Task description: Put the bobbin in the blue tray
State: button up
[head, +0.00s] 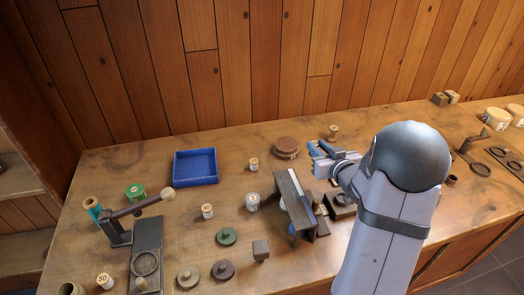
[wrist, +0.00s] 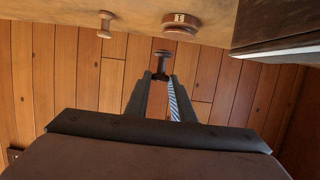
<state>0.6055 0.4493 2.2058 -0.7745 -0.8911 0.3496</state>
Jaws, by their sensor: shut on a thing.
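My gripper (head: 318,150) is raised over the table, right of the middle in the head view. In the wrist view my gripper (wrist: 160,78) is shut on a small dark brown bobbin (wrist: 161,62), held between the fingertips. I cannot make out the bobbin clearly in the head view. The blue tray (head: 196,182) lies at the back left of the table, well to the left of my gripper. Its visible floor is empty.
A brown round spool (head: 286,146) and a small wooden spool (head: 333,131) stand near my gripper. A dark angled stand (head: 292,205) is in front of it. A small pale spool (head: 253,164) stands right of the tray. A lever press (head: 145,240) stands front left.

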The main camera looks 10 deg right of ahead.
jog(key=w+a+n+y, duration=0.1)
jog(key=w+a, duration=0.5)
jog(key=a, duration=0.2)
jog(key=n+y+b, duration=0.1)
jog(key=n+y, duration=0.2)
jog(key=y, duration=0.1)
send_over(200, 174)
jog(key=shift+g, duration=0.4)
jog(key=shift+f+p, duration=0.95)
jog(key=shift+f, duration=3.7)
jog(key=shift+f, duration=0.2)
jog(key=o, duration=1)
jog(key=shift+r, duration=0.15)
